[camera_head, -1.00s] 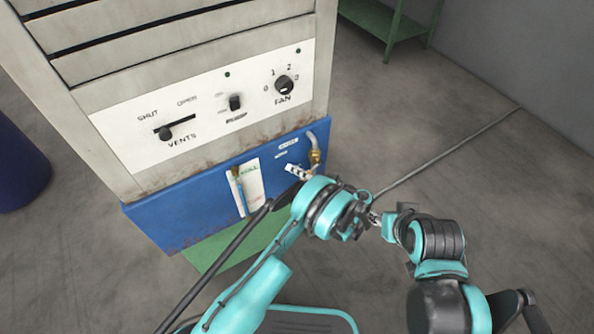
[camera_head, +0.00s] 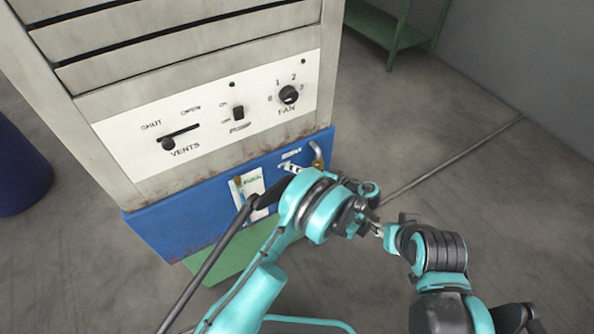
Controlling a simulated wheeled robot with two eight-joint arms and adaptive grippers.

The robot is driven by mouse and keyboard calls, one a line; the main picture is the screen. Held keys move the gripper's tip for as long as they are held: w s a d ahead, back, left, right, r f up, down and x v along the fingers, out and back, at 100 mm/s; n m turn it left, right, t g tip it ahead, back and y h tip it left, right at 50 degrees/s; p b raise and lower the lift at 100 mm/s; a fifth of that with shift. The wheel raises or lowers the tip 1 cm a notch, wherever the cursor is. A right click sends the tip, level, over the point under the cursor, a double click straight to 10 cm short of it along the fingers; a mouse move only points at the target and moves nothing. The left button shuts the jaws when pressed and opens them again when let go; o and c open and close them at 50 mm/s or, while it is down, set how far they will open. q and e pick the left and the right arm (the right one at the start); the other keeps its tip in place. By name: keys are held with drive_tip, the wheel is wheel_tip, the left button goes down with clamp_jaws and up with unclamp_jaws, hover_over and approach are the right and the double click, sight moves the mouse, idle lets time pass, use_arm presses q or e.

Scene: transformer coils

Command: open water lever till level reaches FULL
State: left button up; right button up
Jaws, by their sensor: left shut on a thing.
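The blue base (camera_head: 165,228) of the cabinet carries a white gauge plate (camera_head: 240,186) with small green lettering, too small to read surely. A curved pipe fitting (camera_head: 317,155) and a small white part (camera_head: 292,168) show to its right. My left gripper (camera_head: 272,193) is at the front of the blue base, close to the plate and fitting. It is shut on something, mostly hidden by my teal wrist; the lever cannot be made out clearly. The lower part of the gauge plate is covered. My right gripper (camera_head: 382,231) is to the right, apart from the cabinet; its jaws are unclear.
Above is a white panel with the VENTS slider (camera_head: 168,144), a black switch (camera_head: 238,113) and the FAN knob (camera_head: 289,94). A green bench (camera_head: 385,22) stands at the back right. A blue drum (camera_head: 15,165) is at left. Floor at right is mostly clear.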

use_arm(q)
drive_tip(key=s+d, duration=0.5)
drive_tip(key=d, duration=0.3)
drive_tip(key=shift+s+f, duration=0.15)
drive_tip(key=shift+f, duration=0.25)
drive_tip(key=shift+a, duration=0.1)
idle(0.8)
